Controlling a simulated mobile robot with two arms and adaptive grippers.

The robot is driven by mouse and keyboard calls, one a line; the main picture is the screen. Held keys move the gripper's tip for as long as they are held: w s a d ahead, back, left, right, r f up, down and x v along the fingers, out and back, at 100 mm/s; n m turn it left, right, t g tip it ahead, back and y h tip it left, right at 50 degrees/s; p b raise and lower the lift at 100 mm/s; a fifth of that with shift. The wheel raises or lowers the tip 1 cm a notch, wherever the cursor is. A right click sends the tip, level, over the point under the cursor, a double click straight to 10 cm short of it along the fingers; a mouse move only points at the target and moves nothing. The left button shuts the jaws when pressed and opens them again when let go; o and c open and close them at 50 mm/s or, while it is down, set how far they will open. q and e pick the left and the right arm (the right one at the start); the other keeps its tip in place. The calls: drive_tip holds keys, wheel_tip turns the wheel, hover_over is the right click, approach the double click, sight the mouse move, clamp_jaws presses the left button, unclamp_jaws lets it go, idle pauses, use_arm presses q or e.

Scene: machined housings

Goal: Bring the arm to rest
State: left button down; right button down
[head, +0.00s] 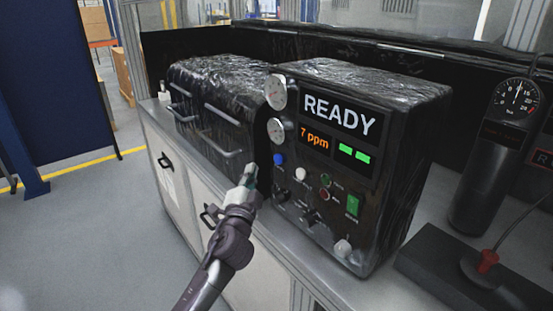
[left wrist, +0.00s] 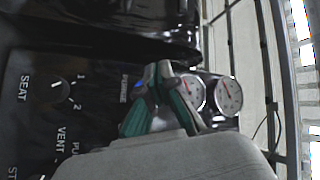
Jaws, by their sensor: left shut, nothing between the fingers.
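My left gripper (head: 249,177) is shut and empty in the head view. It is in front of the gap between a black control box (head: 395,190) and a black chest with handles (head: 215,95). The left wrist view shows its green-sided fingers (left wrist: 162,70) closed together, close to the panel beside a blue button (left wrist: 137,86). I cannot tell whether the fingertips touch anything. The panel reads READY and 7 ppm, with two green lights lit. My right gripper is not in view.
The boxes stand on a grey bench (head: 290,235) with cabinet doors below. A dark cylinder with a gauge (head: 490,165) and a black block with a red fitting (head: 487,262) stand at the right. Two round gauges (head: 276,92) stick out at the control box's left edge. Open floor lies at left.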

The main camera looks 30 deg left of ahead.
use_arm(q)
drive_tip(key=shift+s, duration=0.1)
idle(0.4)
drive_tip(key=s+d+f+n+g+h, duration=0.2)
drive_tip(key=s+d+f+g, duration=0.15)
drive_tip(key=s+f, duration=0.45)
drive_tip(key=s+d+f+n+g+h, duration=0.1)
drive_tip(key=s+d+f+n+g, duration=0.35)
drive_tip(key=f, duration=0.65)
drive_tip(key=s+d+f+m+g+h, duration=0.1)
drive_tip(key=s+d+f+g+h, duration=0.3)
drive_tip(key=s, duration=0.6)
drive_tip(key=s+d+f+g+h, duration=0.1)
drive_tip(key=s+d+f+g, duration=0.35)
drive_tip(key=s, duration=0.55)
wheel_tip(320, 180, down, 26)
drive_tip(key=s+b, duration=0.1)
drive_tip(key=b, duration=0.2)
drive_tip(key=s+a+f+g+b, duration=0.1)
drive_tip(key=s+a+f, duration=0.1)
drive_tip(key=s+f, duration=1.5)
wheel_tip(320, 180, down, 2)
drive_tip(key=shift+f+m+b, duration=0.25)
drive_tip(key=shift+m+b, duration=0.05)
drive_tip(key=shift+m, duration=0.05)
